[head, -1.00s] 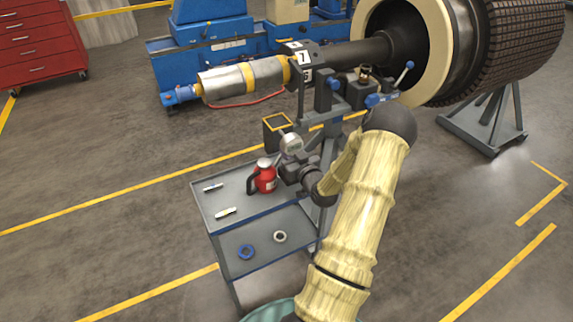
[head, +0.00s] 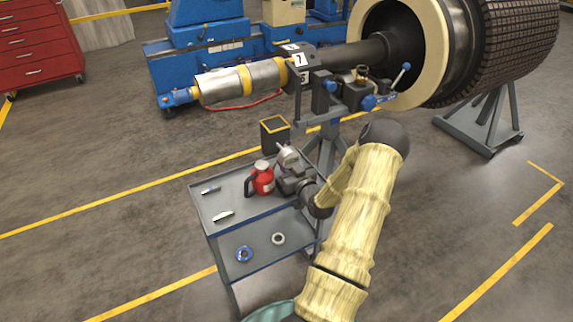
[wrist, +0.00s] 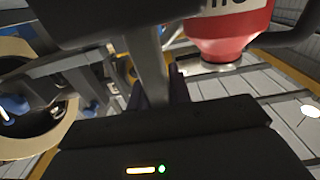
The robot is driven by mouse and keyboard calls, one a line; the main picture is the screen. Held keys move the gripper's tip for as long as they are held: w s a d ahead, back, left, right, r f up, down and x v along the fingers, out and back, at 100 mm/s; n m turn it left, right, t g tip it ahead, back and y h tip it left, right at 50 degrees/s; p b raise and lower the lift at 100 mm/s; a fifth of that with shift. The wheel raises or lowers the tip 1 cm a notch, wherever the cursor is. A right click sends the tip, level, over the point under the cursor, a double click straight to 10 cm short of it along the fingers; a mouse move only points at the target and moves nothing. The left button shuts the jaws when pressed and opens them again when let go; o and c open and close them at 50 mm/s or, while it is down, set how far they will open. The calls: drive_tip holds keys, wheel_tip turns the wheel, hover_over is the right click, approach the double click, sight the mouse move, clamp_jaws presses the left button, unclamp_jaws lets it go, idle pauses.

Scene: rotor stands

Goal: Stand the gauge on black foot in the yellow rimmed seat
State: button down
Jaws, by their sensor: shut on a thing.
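The gauge (head: 288,156) has a round pale grey dial. My gripper (head: 289,172) is shut on it, low over the right part of the cart top. The gauge looks tilted, and its black foot is hidden by my gripper. The seat (head: 275,133) is a dark square box with a yellow rim, just beyond the cart's back edge. It looks empty, and the gauge is apart from it, on its near side. In the wrist view my gripper's dark housing fills the bottom, and I cannot make out the gauge clearly.
A red can (head: 262,180) stands close left of my gripper; it also fills the top right of the wrist view (wrist: 228,38). Two small tools lie on the cart's left. Two rings lie on the lower shelf (head: 262,262). The rotor stand rises right behind the seat.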

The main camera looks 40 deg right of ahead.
drive_tip(key=c, duration=1.3)
unclamp_jaws()
drive_tip(key=shift+f, duration=0.1)
drive_tip(key=b+v, duration=0.1)
drive_tip(key=v, duration=1.1)
drive_tip(key=shift+b, duration=0.3)
drive_tip(key=shift+s+d, duration=0.1)
